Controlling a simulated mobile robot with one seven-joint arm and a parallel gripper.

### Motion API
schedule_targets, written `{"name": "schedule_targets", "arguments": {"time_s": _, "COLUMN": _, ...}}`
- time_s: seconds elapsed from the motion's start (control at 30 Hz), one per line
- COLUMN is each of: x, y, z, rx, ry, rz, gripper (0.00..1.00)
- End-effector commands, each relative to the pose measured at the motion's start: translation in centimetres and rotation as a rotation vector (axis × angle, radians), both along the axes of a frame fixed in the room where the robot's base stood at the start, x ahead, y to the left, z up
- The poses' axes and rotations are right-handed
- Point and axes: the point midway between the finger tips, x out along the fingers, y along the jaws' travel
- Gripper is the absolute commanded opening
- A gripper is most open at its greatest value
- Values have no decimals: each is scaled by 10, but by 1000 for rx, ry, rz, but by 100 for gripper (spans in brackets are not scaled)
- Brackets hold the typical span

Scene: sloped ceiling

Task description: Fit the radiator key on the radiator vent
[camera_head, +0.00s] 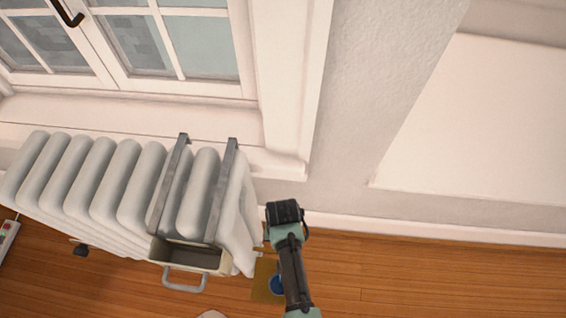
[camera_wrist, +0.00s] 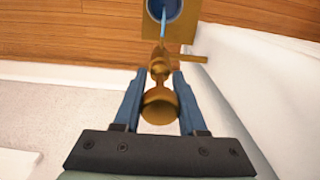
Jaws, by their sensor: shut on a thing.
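My gripper (camera_wrist: 158,74) is shut on the brass radiator key (camera_wrist: 160,106), whose rounded head sits between the two blue fingers in the wrist view. The key's narrow end points up the picture. A brass stub, apparently the radiator vent (camera_wrist: 190,58), sticks out from the pale radiator side (camera_wrist: 230,80). In the head view my arm's end is beside the right end of the white radiator (camera_head: 110,180), and hides the fingers and key.
A blue round container (camera_wrist: 164,8) on a yellow-brown mat (camera_wrist: 182,38) lies on the floor below, with a thin light blue streak over it. A metal tray (camera_head: 188,254) hangs on the radiator by two straps. Open wooden floor (camera_head: 430,270) lies to the right.

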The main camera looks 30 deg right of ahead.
Motion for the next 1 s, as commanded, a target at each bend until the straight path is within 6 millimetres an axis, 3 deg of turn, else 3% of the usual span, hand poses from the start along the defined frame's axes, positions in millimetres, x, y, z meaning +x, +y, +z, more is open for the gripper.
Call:
{"name": "schedule_targets", "arguments": {"time_s": 0.4, "x": 0, "y": 0, "z": -1, "rx": -1, "ry": -1, "rz": 0, "gripper": 0}}
{"name": "schedule_targets", "arguments": {"time_s": 0.43, "x": 0, "y": 0, "z": -1, "rx": -1, "ry": -1, "rz": 0, "gripper": 46}}
{"name": "schedule_targets", "arguments": {"time_s": 0.6, "x": 0, "y": 0, "z": -1, "rx": -1, "ry": -1, "rz": 0, "gripper": 76}}
{"name": "schedule_targets", "arguments": {"time_s": 0.87, "x": 0, "y": 0, "z": -1, "rx": 0, "ry": 0, "rz": 0, "gripper": 76}}
{"name": "schedule_targets", "arguments": {"time_s": 1.0, "x": 1, "y": 0, "z": 8, "rx": 0, "ry": -2, "rz": 0, "gripper": 76}}
